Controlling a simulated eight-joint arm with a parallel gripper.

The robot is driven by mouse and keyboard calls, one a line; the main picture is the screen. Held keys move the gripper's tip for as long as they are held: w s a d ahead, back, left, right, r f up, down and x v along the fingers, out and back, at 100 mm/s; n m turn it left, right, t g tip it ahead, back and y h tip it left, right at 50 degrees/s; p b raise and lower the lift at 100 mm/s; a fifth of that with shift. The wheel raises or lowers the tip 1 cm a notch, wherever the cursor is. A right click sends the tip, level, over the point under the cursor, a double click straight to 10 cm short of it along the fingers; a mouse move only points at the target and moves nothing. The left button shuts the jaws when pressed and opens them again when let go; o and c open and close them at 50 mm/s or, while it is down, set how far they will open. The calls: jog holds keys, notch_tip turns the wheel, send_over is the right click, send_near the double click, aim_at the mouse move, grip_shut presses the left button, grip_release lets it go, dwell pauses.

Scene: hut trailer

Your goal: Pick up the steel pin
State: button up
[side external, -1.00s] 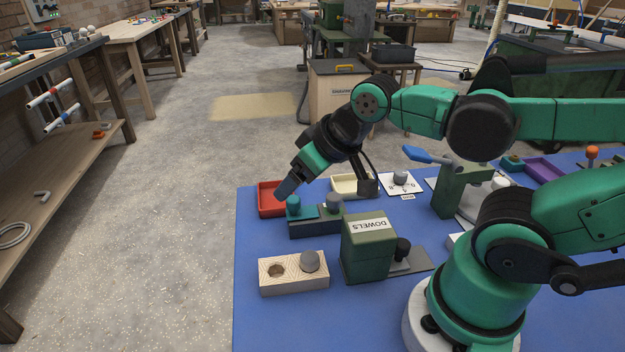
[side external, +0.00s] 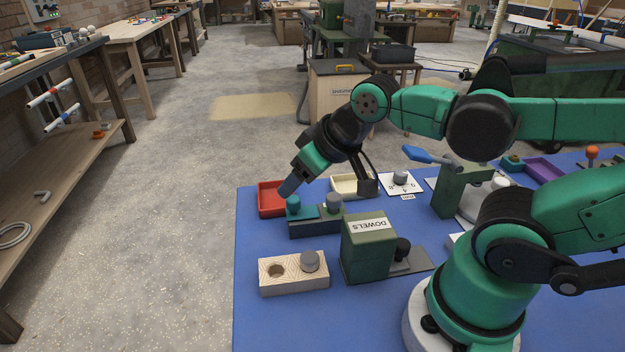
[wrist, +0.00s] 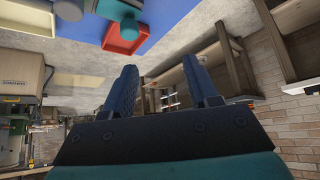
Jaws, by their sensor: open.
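Several grey, metal-looking cylinders stand in the side external view, and I cannot tell for certain which is the steel pin. One grey cylinder (side external: 310,261) stands on the right half of the pale wooden block (side external: 293,284), beside an empty hole (side external: 276,271). Another grey cylinder (side external: 333,202) stands on the dark green fixture (side external: 316,225), to the right of a teal cylinder (side external: 293,204). My gripper (side external: 288,188) hangs tilted just above the teal cylinder. In the wrist view its blue fingers (wrist: 160,82) are apart with nothing between them.
A red tray (side external: 267,199) lies beside the fixture; it also shows in the wrist view (wrist: 122,44). A cream tray (side external: 346,186) lies behind. The green DOWELS box (side external: 367,247) stands nearer my base. The blue mat (side external: 255,322) is bare at front left.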

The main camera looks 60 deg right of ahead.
jog(key=g, duration=0.6)
send_over(334, 196)
jog(key=f, duration=0.3)
jog(key=shift+w+a+f, duration=0.15)
jog(key=shift+a+f, duration=0.2)
jog(key=shift+d+f+g, duration=0.2)
jog(key=shift+d+g, duration=0.1)
jog(key=shift+g, duration=0.2)
jog(key=shift+d+f, duration=0.15)
jog(key=shift+f, duration=2.75)
grip_shut()
jog(key=shift+r, duration=0.15)
